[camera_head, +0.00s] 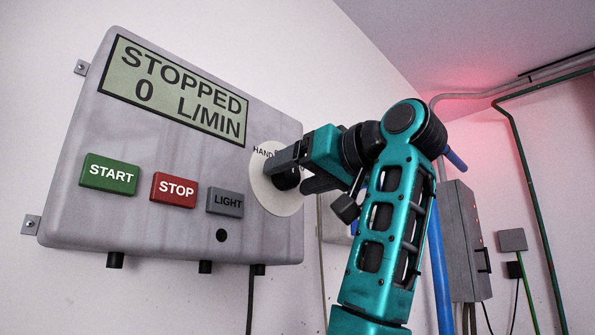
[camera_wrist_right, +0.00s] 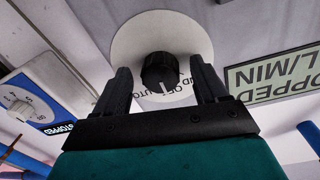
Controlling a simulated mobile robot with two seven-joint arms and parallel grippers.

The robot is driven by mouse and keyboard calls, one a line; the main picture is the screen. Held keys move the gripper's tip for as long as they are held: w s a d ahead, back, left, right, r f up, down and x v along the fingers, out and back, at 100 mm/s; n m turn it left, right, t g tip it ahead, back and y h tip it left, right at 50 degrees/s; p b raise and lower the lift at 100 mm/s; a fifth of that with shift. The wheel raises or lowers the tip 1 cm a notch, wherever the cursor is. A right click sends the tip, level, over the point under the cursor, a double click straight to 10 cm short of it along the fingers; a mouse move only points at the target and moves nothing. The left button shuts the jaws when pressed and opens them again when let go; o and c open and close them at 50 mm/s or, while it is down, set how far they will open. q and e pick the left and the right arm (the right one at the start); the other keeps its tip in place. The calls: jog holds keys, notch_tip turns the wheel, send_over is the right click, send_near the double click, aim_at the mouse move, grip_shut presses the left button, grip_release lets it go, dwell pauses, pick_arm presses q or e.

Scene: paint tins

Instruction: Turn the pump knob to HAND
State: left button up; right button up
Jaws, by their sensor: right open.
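The black pump knob (camera_wrist_right: 160,70) sits on a round white dial plate (camera_wrist_right: 135,38) at the right side of the grey control panel (camera_head: 150,225). In the head view the knob (camera_head: 286,179) is partly covered by my gripper. HAND shows on the plate there; in the wrist view OFF and AUTO are partly readable, upside down. The knob's white mark seems to point towards OFF. My right gripper (camera_wrist_right: 160,66) is open, with one finger on each side of the knob and gaps between. It also shows in the head view (camera_head: 297,170). My left gripper is not in view.
The panel display (camera_head: 172,90) reads STOPPED, 0 L/MIN. Below it are the green START (camera_head: 109,174), red STOP (camera_head: 174,190) and grey LIGHT (camera_head: 225,202) buttons. A white unit with a small dial (camera_wrist_right: 30,100) shows at left in the wrist view. A grey cabinet (camera_head: 462,240) and pipes are at right.

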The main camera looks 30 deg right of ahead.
jog(key=shift+c, duration=0.3)
jog(key=c, duration=1)
jog(key=shift+n, duration=0.4)
jog(key=shift+d+n+b, duration=0.15)
jog(key=shift+n+b, duration=0.15)
jog(key=shift+n, duration=1.6)
jog(key=n, duration=0.2)
jog(key=shift+n, duration=0.3)
jog(key=shift+d+r+n+p, duration=0.1)
jog(key=shift+n+p, duration=0.3)
jog(key=shift+n, duration=1.1)
